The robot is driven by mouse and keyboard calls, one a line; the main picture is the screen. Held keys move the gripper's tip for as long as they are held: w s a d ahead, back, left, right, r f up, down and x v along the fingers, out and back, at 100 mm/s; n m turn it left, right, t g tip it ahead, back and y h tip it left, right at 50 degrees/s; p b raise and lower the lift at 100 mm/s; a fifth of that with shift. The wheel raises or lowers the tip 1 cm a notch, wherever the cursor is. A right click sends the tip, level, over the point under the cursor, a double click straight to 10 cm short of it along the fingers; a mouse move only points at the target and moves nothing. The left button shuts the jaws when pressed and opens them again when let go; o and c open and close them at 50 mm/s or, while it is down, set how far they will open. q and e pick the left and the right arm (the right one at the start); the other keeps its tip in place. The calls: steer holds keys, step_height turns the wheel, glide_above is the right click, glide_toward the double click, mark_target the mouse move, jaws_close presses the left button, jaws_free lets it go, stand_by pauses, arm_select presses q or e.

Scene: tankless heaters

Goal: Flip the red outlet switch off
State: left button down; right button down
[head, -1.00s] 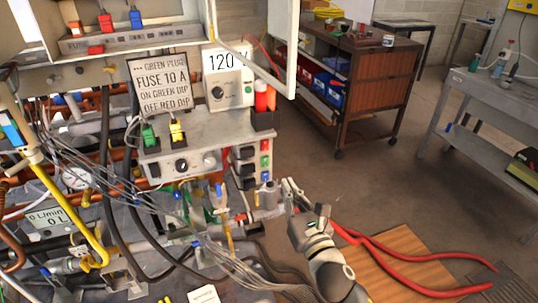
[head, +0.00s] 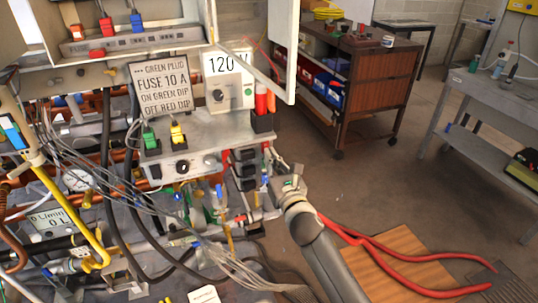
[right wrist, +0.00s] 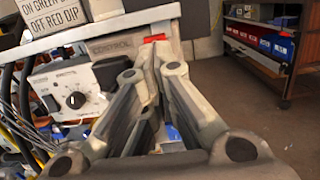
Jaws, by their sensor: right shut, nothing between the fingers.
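The control box (head: 185,140) has a side panel with dark outlets (head: 243,165) and coloured switches. In the right wrist view a red switch (right wrist: 155,38) shows on that panel, just beyond my fingertips. My left gripper is not in view.
Grey cables (head: 125,190) and pipes crowd the left. The floor between the box and the brown cart (head: 370,100) is clear.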

steer(key=shift+x, duration=0.9)
